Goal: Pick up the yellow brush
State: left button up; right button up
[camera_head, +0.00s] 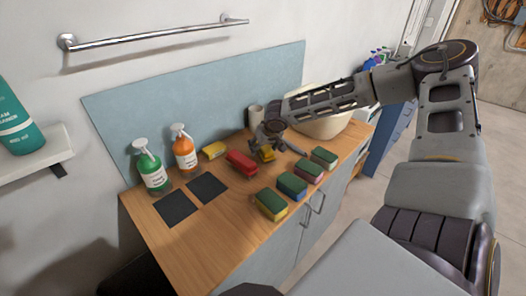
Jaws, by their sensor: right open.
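A yellow item (267,154), seemingly the yellow brush, lies on the wooden counter (225,240), partly hidden by my right gripper. My right gripper (270,147) reaches in from the right and is open, with its fingers close around or just above this item; I cannot tell if they touch it. Another small yellow block (214,150) lies further left, near the back panel. A red brush-like block (241,163) lies between the two yellow things. My left gripper is out of view.
Several green-topped sponges (271,204) line the front edge. Green (151,167) and orange (184,148) spray bottles stand at the back left behind dark square pads (177,208). A pale basin (322,127) sits behind my right arm, beside a grey cup (256,116).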

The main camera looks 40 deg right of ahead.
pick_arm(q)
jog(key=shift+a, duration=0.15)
pick_arm(e)
jog(key=shift+c, duration=0.7)
jog(key=c, duration=1.1)
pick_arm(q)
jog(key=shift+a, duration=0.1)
pick_arm(e)
jog(key=shift+c, duration=0.2)
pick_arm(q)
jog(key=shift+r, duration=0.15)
pick_arm(e)
jog(key=shift+r, duration=0.1)
jog(key=shift+r+p, duration=0.2)
jog(key=shift+p, duration=0.25)
notch_tip(320, 180, up, 8)
jog(key=shift+r+p, duration=0.25)
jog(key=shift+p, duration=0.1)
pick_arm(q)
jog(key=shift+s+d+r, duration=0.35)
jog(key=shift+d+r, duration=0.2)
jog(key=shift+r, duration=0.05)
pick_arm(e)
jog(key=shift+r, duration=0.7)
